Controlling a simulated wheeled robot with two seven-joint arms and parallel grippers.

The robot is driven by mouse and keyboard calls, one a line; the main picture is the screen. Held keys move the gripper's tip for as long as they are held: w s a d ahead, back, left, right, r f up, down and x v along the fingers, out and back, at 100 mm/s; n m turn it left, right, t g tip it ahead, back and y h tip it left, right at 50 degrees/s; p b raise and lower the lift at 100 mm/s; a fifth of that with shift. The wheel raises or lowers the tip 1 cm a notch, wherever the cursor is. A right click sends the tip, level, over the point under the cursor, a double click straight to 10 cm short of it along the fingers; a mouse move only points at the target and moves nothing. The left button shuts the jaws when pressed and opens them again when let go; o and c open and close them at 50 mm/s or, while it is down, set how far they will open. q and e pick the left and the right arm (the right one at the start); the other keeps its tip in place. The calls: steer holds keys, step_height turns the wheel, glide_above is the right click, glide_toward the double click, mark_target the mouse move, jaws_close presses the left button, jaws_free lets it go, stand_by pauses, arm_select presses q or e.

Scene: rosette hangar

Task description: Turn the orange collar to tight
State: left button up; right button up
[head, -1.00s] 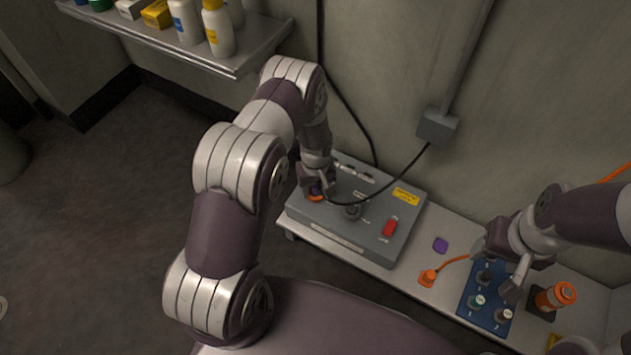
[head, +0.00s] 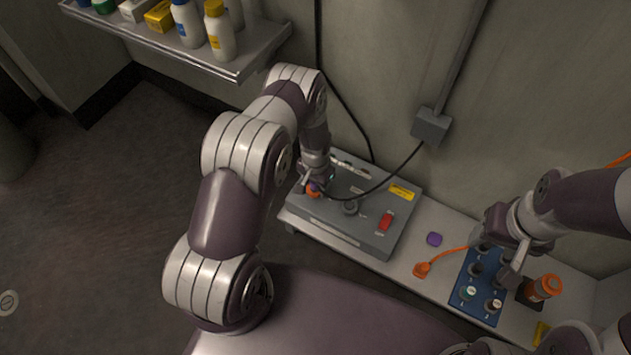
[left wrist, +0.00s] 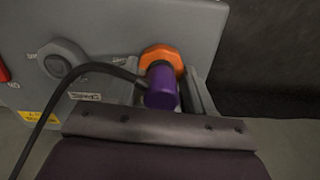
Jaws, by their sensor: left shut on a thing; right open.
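The orange collar (left wrist: 162,58) is a faceted ring on the grey control box (head: 370,232). A purple plug (left wrist: 161,88) with a black cable stands at the collar, nearer the left wrist camera. In the head view the collar (head: 313,191) is partly hidden by my left gripper (head: 314,185). My left gripper is shut at the collar and plug, with a finger on each side in the left wrist view; the exact contact is hidden. My right gripper (head: 510,272) is open above the blue board at the right. Whether the collar sits tight cannot be read.
The bench also holds a purple block (head: 434,239), an orange connector (head: 422,269), a blue board (head: 468,305) with several round parts, and an orange-capped container (head: 545,288). A shelf (head: 245,62) with bottles hangs above.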

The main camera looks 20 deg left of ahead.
arm_select(q)
steer(key=shift+m, duration=0.6)
steer(key=o, duration=1)
steer(key=shift+o, duration=0.2)
steer(key=shift+r, duration=0.1)
step_height(320, 180, up, 12)
steer(key=p, duration=0.6)
steer(key=shift+r, duration=0.25)
